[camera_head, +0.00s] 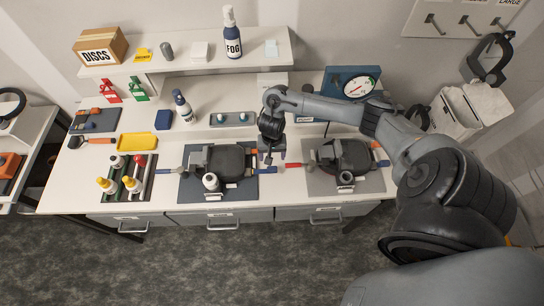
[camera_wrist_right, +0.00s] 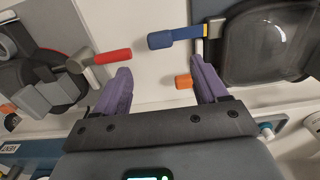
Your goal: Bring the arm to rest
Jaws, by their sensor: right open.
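My right arm (camera_head: 430,180) reaches in from the right over the bench in the head view. Its gripper (camera_head: 272,158) points down above the strip between the two dark stations. In the right wrist view the gripper (camera_wrist_right: 161,75) has its two purple fingers spread apart with nothing between them. A red-handled lever (camera_wrist_right: 105,57) is just left of the left finger. A blue-handled lever (camera_wrist_right: 174,38) lies beyond the fingers to the right, and an orange knob (camera_wrist_right: 184,81) is close to the right finger. My left gripper is not in either view.
The left station (camera_head: 187,188) and right station (camera_head: 315,180) stand on either side of the gripper. Behind are a grey tray (camera_head: 233,119) and a gauge box (camera_head: 335,76). A shelf (camera_head: 185,65) holds a FOG bottle (camera_head: 232,38) and a DISCS box (camera_head: 101,46).

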